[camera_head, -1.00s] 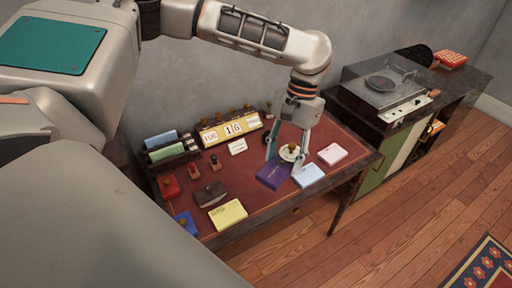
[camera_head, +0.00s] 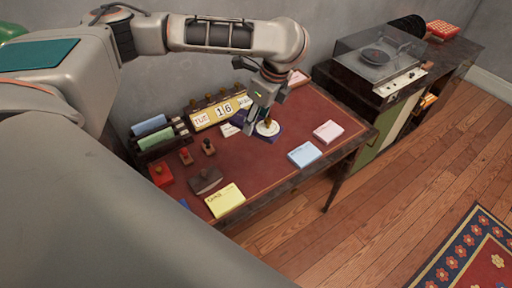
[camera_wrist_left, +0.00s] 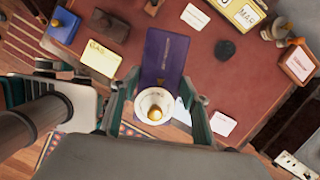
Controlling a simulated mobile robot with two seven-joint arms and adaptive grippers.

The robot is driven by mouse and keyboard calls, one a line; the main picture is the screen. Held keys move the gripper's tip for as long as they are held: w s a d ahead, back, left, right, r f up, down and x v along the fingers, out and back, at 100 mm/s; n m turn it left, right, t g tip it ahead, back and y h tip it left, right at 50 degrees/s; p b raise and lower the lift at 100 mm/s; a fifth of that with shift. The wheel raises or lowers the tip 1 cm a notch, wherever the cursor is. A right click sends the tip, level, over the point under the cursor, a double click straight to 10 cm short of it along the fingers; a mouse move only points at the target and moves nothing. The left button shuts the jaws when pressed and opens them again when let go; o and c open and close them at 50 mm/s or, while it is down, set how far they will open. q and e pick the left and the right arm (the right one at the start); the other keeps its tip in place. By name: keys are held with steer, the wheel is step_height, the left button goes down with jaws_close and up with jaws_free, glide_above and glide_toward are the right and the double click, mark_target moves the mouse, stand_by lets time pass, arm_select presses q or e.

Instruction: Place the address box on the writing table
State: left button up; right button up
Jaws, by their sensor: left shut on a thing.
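A flat purple box with small pale lettering (camera_wrist_left: 165,55), which I take for the address box, extends from between my left fingers in the left wrist view. In the head view the purple box (camera_head: 277,136) is partly hidden by my gripper. A round white disc with a gold knob (camera_wrist_left: 154,105) sits at its near end between the fingers; how it joins the box is unclear. My left gripper (camera_head: 262,122) is shut on this piece over the writing table (camera_head: 285,190), with a red top. I cannot tell if the box touches the table. My right gripper is out of view.
A calendar (camera_head: 223,111) stands along the table's back. A yellow pad (camera_head: 225,200), light blue pad (camera_head: 304,154) and pink pad (camera_head: 327,131) lie near the front. Small stamps stand at left. A record player (camera_head: 381,68) is on the cabinet at right. The table's middle front is bare.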

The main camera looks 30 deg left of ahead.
arm_select(q)
step_height(320, 180, down, 9)
steer(key=b, duration=0.3)
glide_above(254, 164)
steer(key=d, duration=0.1)
step_height(254, 164, down, 4)
steer(key=shift+f, duration=0.5)
step_height(254, 164, down, 4)
steer(key=shift+f+b, duration=0.1)
steer(key=shift+b, duration=0.75)
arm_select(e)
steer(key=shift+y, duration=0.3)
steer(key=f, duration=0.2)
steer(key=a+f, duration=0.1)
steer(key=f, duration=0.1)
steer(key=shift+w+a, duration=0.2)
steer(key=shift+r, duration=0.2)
arm_select(q)
steer(key=o, duration=1.2)
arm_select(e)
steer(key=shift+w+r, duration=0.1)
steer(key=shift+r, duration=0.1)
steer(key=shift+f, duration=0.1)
